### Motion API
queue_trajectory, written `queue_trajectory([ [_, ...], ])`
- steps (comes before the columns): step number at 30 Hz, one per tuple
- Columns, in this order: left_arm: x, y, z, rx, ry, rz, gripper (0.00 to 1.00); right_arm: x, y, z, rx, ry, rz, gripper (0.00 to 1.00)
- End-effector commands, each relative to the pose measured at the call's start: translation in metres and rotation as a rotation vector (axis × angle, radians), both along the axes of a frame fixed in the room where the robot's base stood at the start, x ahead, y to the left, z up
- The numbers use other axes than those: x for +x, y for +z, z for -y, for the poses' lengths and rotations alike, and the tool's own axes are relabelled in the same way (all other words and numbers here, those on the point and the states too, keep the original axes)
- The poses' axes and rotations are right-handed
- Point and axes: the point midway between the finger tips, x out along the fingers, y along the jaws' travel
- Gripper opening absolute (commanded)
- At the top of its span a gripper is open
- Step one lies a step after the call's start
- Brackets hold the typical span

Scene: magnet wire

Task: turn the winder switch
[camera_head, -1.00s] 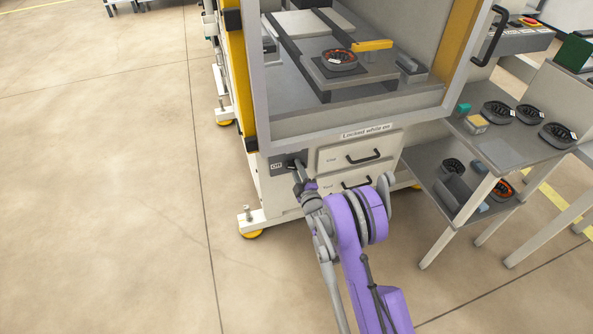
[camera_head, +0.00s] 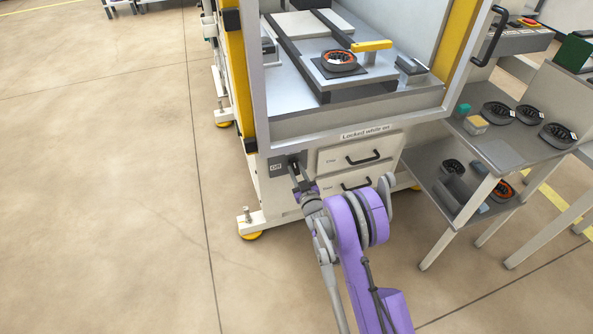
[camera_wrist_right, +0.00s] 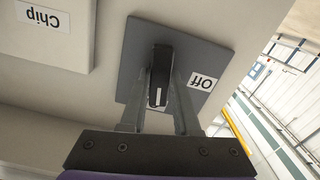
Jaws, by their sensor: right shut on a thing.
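The winder switch is a black knob (camera_wrist_right: 159,75) on a grey plate (camera_wrist_right: 133,50) with an "Off" label (camera_wrist_right: 202,80), all in the right wrist view. A white mark shows near the knob's lower end there. In the head view the plate (camera_head: 274,161) is on the machine's lower front, left of the drawers. My right gripper (camera_head: 295,170) is at the plate, shut on the knob, with one finger on each side (camera_wrist_right: 158,98). The fingers partly hide the knob in the head view. My left gripper is not in view.
Two drawers with black handles (camera_head: 363,157) are just right of the switch, under a "Locked while on" label (camera_head: 368,131). A wound ring part (camera_head: 339,61) sits inside the machine. A shelf table (camera_head: 500,152) with several ring parts stands right. The floor at left is clear.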

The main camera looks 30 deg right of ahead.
Motion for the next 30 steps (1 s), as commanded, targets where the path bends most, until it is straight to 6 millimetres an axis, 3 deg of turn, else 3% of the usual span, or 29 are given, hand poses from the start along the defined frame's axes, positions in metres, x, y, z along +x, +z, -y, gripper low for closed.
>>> queue_trajectory([
  [12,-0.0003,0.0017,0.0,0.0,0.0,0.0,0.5,-0.0003,-0.0004,0.0,0.185,0.0,0.042,0.0],
  [29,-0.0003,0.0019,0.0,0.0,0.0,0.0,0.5,-0.0003,-0.0006,-0.0001,0.213,0.0,0.05,0.0],
  [30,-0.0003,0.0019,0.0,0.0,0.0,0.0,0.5,-0.0003,-0.0006,-0.0001,0.213,0.0,0.05,0.35],
])
